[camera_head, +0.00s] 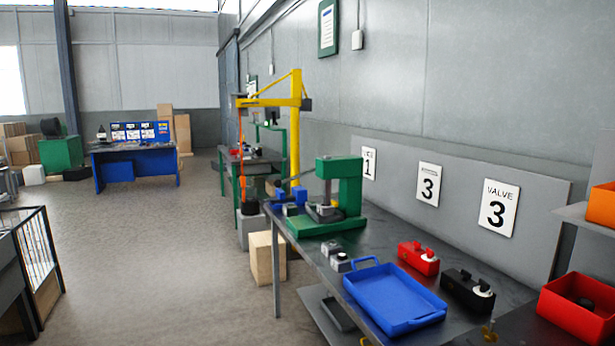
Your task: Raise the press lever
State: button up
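A green press (347,188) stands on the near workbench (388,238), with a green base plate and an upright column. A thin dark bar (298,177) runs left and slightly down from the press head and looks like its lever. Its far end lies close to blue parts in the picture, and I cannot tell exactly where it ends. A dark block sits on the press base under the head. My gripper is not in view.
A blue tray (393,297), a red device (418,258) and a black device (467,290) lie on the bench. A red bin (580,306) is at right. A yellow crane (295,130) stands behind the press. Open floor (150,270) lies left of the bench.

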aim_at(278, 183)
jog(key=i, duration=0.95)
jog(key=u, duration=0.1)
jog(key=k, duration=0.7)
jog(key=u, duration=0.3)
jog(key=i, duration=1.25)
jog(key=u, duration=0.35)
jog(key=i, duration=0.7)
jog(key=u, duration=0.1)
